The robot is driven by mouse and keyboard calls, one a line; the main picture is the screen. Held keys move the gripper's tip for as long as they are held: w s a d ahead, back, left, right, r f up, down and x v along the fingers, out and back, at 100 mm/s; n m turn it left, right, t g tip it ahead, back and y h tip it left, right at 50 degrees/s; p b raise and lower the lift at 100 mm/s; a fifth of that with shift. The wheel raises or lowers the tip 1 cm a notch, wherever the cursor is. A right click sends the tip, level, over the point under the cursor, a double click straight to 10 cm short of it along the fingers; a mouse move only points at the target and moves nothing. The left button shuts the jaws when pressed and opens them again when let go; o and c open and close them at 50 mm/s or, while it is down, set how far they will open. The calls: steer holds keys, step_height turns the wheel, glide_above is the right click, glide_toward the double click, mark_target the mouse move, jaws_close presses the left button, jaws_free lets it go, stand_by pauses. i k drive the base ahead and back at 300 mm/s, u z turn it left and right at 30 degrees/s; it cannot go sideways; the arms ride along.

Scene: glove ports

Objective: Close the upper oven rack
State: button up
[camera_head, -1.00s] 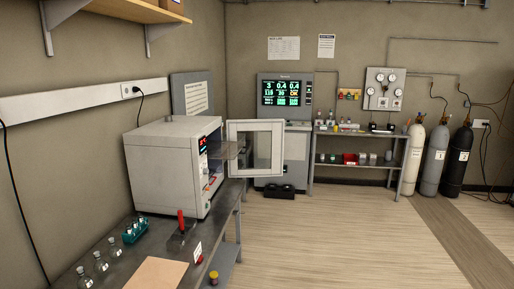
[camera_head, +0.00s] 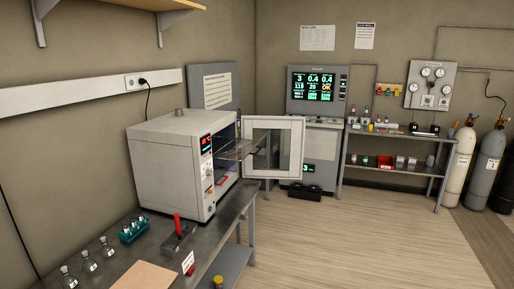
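A grey benchtop oven (camera_head: 168,165) stands on the dark bench at left centre. Its windowed door (camera_head: 273,147) is swung open to the right. The upper oven rack (camera_head: 236,149) sticks out of the opening at about mid-height, level and partly seen behind the oven's front edge. Part of the rack shows close to the door's left frame; I cannot tell if they touch. The oven's inside is mostly hidden from this angle. My gripper is not in view.
The bench (camera_head: 222,219) holds a red-handled tool (camera_head: 178,228), a teal tube rack (camera_head: 132,229), several flasks and a tan board (camera_head: 146,276). An instrument cabinet (camera_head: 317,125), a shelf table (camera_head: 392,139) and gas cylinders (camera_head: 458,165) line the back. The floor at right is clear.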

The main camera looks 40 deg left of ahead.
mark_target(255, 146)
steer(key=u, duration=0.4)
steer(key=i, duration=0.6)
steer(key=u, duration=1)
steer(key=i, duration=0.75)
steer(key=u, duration=0.45)
steer(key=k, duration=0.65)
steer(key=u, duration=0.65)
steer(key=i, duration=0.9)
steer(key=u, duration=0.25)
